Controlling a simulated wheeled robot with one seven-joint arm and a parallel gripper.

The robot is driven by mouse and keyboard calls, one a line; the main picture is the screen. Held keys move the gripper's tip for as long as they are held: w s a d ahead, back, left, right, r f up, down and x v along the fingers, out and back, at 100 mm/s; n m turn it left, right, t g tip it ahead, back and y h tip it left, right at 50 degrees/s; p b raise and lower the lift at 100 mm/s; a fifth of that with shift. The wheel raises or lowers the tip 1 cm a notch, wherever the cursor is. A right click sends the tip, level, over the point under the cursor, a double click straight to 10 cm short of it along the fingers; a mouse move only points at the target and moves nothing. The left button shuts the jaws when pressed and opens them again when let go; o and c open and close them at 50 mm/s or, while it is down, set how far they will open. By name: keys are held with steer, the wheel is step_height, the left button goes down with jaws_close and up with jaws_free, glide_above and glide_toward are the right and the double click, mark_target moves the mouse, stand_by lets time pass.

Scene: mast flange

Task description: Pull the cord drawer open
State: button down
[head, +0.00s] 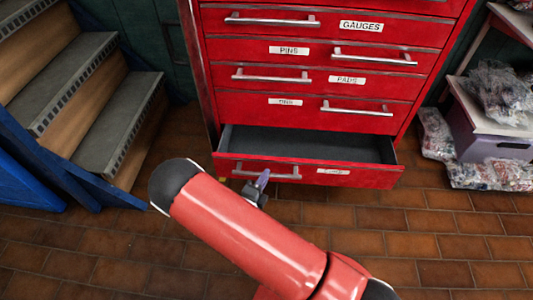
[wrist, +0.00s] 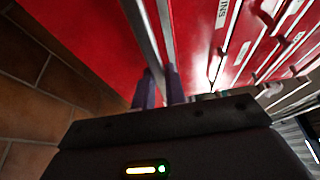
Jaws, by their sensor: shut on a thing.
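The red cabinet's bottom drawer (head: 375,177) stands well open, and its dark inside shows empty. Its label (head: 333,172) is too small to read, so I cannot confirm it is the cord drawer. Its silver bar handle (head: 284,176) is on the left of the front. My gripper (head: 262,181) is at this handle, shut on it, partly hidden behind my arm. In the wrist view my gripper's two purple fingers (wrist: 161,87) are at a silver bar against the red front.
Shut drawers labelled GAUGES (head: 361,27), PINS (head: 289,50) and PADS (head: 347,80) are above. Steps (head: 105,125) stand at left. A crate (head: 490,135) and bagged goods (head: 478,175) are at right. The tiled floor in front of the cabinet is clear.

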steer(key=s+p, duration=0.1)
steer(key=s, duration=1.2)
steer(key=shift+a, duration=0.2)
steer(key=shift+s, duration=0.1)
steer(key=c, duration=1.4)
jaws_free()
steer(key=shift+c, duration=0.2)
steer(key=v, duration=0.7)
steer(key=shift+s+a, duration=0.2)
steer(key=shift+s, duration=0.15)
steer(key=shift+w, duration=0.1)
